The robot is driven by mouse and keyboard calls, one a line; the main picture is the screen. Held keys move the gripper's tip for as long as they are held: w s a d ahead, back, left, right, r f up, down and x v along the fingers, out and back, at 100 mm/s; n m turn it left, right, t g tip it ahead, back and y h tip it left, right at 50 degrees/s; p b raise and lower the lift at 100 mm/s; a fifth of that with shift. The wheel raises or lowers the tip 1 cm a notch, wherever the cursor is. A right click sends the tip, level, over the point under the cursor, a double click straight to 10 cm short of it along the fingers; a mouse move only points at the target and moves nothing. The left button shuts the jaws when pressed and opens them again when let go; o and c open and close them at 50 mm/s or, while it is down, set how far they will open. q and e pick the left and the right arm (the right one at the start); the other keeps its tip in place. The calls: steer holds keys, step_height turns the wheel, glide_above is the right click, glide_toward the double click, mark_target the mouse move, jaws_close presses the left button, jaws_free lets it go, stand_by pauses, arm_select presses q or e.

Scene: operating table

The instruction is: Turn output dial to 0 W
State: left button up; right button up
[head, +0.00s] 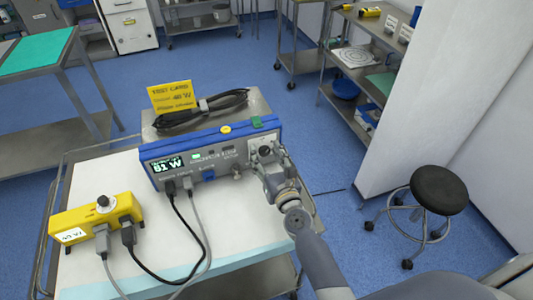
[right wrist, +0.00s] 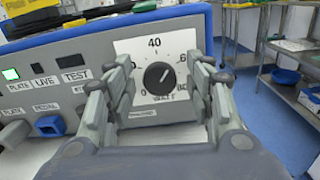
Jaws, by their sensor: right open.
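The output dial (right wrist: 158,78) is a black round knob on a white scale plate marked with 40 at the top and a 0 at lower left. Its pointer seems to lean to the upper right. The dial sits at the right end of the front panel of a blue-and-grey generator (head: 205,155). The green-lit display (head: 168,165) seems to read 61 W, but the first digit is unclear. My right gripper (head: 264,160) is open in front of the dial, its fingers on either side of the knob with visible gaps. My left gripper is out of view.
A yellow box (head: 97,216) with a black knob stands left on the cart. Cables (head: 180,235) run from the generator's front. A stool (head: 437,188) stands right.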

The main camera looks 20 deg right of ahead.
steer(key=shift+c, duration=0.5)
steer(key=shift+s, duration=0.1)
steer(key=c, duration=1)
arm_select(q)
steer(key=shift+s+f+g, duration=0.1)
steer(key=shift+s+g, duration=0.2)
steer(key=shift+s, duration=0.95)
arm_select(e)
steer(key=shift+o, duration=0.2)
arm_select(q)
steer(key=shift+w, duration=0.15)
